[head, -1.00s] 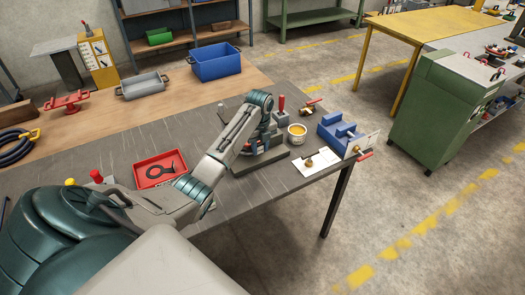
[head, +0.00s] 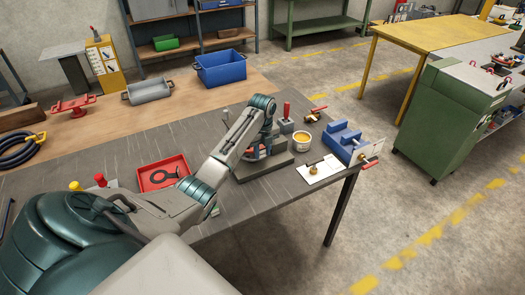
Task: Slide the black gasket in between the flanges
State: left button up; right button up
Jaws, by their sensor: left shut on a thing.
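My left gripper (head: 257,152) is over the dark grey block stand (head: 272,166) near the bench's right end. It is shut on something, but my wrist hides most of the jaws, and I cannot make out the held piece. Red and blue-grey parts (head: 262,148) show at the stand, probably the flanged spool; the gap between flanges is not clear. A black ring with a tab (head: 170,176), like a gasket, lies in the red tray (head: 143,187) to the left. My right gripper is not in view.
Right of the stand are a grey block with a red handle (head: 286,124), a tub with yellow contents (head: 302,141), a blue fixture (head: 341,139) and a white sheet (head: 326,173). A blue bin (head: 221,69) stands behind. The bench between tray and stand is partly clear.

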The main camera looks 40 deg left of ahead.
pick_arm(q)
jog(key=shift+f, duration=0.5)
jog(key=o, duration=0.9)
jog(key=shift+r, duration=0.1)
notch_tip(320, 180, up, 10)
jog(key=shift+r, duration=0.25)
